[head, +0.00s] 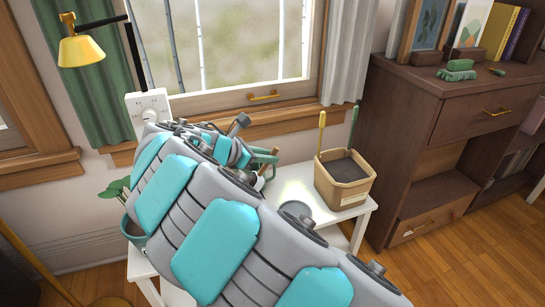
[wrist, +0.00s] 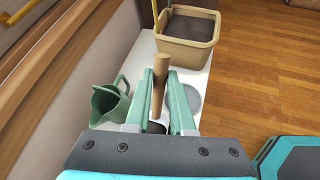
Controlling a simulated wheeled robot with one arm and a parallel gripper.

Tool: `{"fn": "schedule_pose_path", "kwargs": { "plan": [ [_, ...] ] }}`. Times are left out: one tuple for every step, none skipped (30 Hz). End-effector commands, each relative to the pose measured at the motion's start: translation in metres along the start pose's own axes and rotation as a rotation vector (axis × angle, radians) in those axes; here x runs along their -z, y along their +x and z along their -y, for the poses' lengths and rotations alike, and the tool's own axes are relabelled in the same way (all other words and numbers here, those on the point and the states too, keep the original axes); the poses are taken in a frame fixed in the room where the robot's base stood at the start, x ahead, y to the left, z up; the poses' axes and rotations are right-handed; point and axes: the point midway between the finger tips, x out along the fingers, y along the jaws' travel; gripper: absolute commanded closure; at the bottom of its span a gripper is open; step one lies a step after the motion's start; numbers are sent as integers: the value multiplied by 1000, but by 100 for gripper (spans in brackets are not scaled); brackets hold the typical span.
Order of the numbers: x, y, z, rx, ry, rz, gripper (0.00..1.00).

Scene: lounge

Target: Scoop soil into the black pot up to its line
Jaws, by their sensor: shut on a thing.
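My gripper (wrist: 163,88) is shut on a wooden handle (wrist: 160,68), held upright over the white table (wrist: 142,52). The tool's lower end is mostly hidden between the fingers and my wrist.
A green watering can (wrist: 108,103) stands left of my gripper. A grey disc (wrist: 194,97) lies on the table to its right. A yellow-handled tool (head: 321,135) and a green-handled one (head: 353,130) stand at the bin. A brown cabinet (head: 425,130) is at right.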

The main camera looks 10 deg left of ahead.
Motion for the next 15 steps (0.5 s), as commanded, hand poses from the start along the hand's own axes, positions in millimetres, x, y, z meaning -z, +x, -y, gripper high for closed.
{"fn": "schedule_pose_path", "kwargs": {
  "plan": [
    [0, -3, -1, 1, -10, 25, 100],
    [1, -4, -2, 0, -16, 41, 100],
    [2, -7, -3, -2, -23, 61, 100],
    [3, -8, -4, -2, -27, 75, 100],
    [4, -10, -5, -4, -32, 89, 100],
    [4, -12, -6, -2, -38, 110, 100],
    [5, -14, -6, -1, -42, 125, 100],
    [5, -16, -6, -1, -47, 140, 100],
    [6, -18, -7, -2, -54, 161, 100],
    [7, -20, -8, -4, -59, 176, 100],
    [8, -22, -8, -5, -63, 189, 100],
    [8, -24, -9, -3, -68, 207, 100],
    [8, -25, -9, -1, -73, 221, 100],
    [8, -26, -9, 0, -77, 236, 100],
    [9, -28, -10, 1, -84, 254, 100]
  ]
}}
